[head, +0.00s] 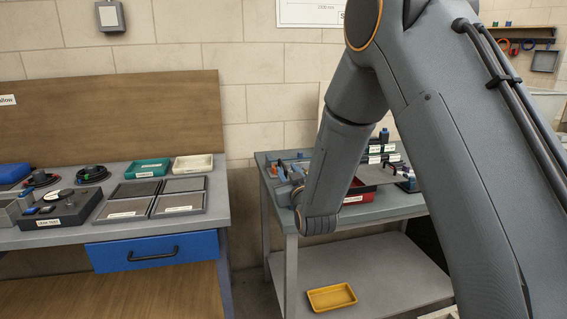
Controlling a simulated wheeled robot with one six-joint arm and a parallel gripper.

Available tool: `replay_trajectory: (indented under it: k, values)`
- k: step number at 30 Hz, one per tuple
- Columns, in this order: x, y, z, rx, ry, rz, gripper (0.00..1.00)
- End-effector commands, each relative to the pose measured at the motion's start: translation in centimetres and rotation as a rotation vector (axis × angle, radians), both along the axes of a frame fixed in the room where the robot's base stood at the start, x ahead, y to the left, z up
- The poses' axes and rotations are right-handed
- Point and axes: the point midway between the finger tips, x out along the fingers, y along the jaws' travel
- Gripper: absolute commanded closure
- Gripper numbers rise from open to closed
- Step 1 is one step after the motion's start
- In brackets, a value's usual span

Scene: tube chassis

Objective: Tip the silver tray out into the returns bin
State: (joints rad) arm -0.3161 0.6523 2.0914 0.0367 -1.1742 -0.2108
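A flat silver-grey thing (392,173), which looks like the silver tray, shows in the head view between my forearm and upper arm. It is over the right-hand bench, just above and beside a red bin (356,197) with a white label. The label is too small to read, so I cannot tell whether this is the returns bin. What the tray contains is hidden. My wrist hangs at the bench's left front corner. My gripper's fingers are hidden behind my arm, so whether they hold the tray does not show.
The right bench (283,214) carries small tools and labelled dark holders (383,149). A yellow tray (332,297) lies on its lower shelf. The left bench (60,238) holds grey compartments (180,203), a green tray (147,168) and a cream tray (193,164). A gap separates the benches.

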Motion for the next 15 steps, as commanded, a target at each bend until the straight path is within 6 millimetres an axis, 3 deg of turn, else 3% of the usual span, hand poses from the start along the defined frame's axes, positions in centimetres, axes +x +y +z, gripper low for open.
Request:
replay_trajectory:
  k: [9, 15]
  values:
    - [4.6, 1.4, 0.1, 0.0, 0.0, 0.001, 0.73]
    - [6.2, 1.7, 0.0, 0.0, 0.001, -0.001, 0.73]
